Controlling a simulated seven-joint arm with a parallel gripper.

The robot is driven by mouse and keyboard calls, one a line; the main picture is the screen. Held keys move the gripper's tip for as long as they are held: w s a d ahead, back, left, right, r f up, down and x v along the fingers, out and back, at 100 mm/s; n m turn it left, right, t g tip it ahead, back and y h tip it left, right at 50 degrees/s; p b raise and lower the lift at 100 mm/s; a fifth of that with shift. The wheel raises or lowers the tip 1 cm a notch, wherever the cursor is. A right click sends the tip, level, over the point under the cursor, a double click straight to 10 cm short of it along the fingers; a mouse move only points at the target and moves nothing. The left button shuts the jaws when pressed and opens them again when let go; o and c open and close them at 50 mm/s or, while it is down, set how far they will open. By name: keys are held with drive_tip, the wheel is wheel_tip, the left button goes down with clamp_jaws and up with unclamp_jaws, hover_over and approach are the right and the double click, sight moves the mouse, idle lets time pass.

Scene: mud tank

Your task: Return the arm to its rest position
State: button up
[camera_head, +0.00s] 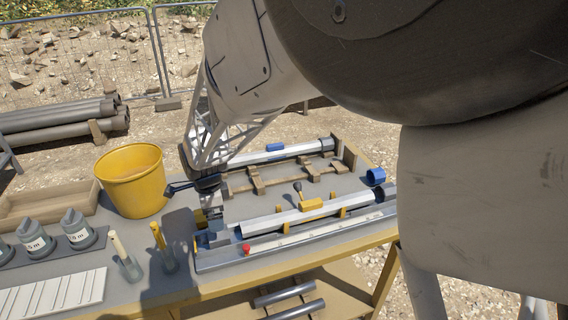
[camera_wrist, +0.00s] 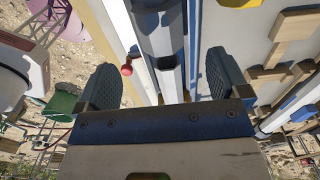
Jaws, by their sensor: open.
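My gripper (camera_head: 213,222) is over the left end of the rig on the workbench, near the end of a long silver tube (camera_head: 310,212). In the wrist view my gripper (camera_wrist: 164,82) has its two dark ridged fingers spread wide apart. The silver tube (camera_wrist: 160,35) shows beyond and between them, and nothing is seen clasped. I cannot tell how far the fingertips are from the tube. My arm reaches down from the upper right of the head view and hides part of the bench's far side.
A yellow bucket (camera_head: 132,182) stands close left of my gripper. Holders with yellow-handled tools (camera_head: 158,237) and grey cups (camera_head: 78,229) stand at the lower left.

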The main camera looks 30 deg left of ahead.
drive_tip(key=shift+d, duration=0.1)
drive_tip(key=w+d+r+n, duration=0.15)
drive_tip(key=d+r, duration=0.35)
drive_tip(key=d, duration=0.7)
drive_tip(key=w+d+r+n+t, duration=0.1)
drive_tip(key=w+d+r, duration=0.25)
drive_tip(key=d, duration=0.75)
drive_tip(key=w+d+r+n, duration=0.2)
drive_tip(key=d+r, duration=0.4)
drive_tip(key=d, duration=0.6)
drive_tip(key=s+d+n, duration=0.1)
drive_tip(key=s+d, duration=0.5)
drive_tip(key=d, duration=0.3)
drive_tip(key=s+d+r+n+t, duration=0.1)
drive_tip(key=s+d+n, duration=0.1)
drive_tip(key=s+d, duration=0.4)
drive_tip(key=s+d+r+n, duration=0.1)
drive_tip(key=s+d, duration=0.5)
drive_tip(key=d, duration=0.6)
drive_tip(key=shift+d+r+t, duration=0.2)
drive_tip(key=shift+d+t, duration=0.05)
drive_tip(key=shift+t, duration=0.05)
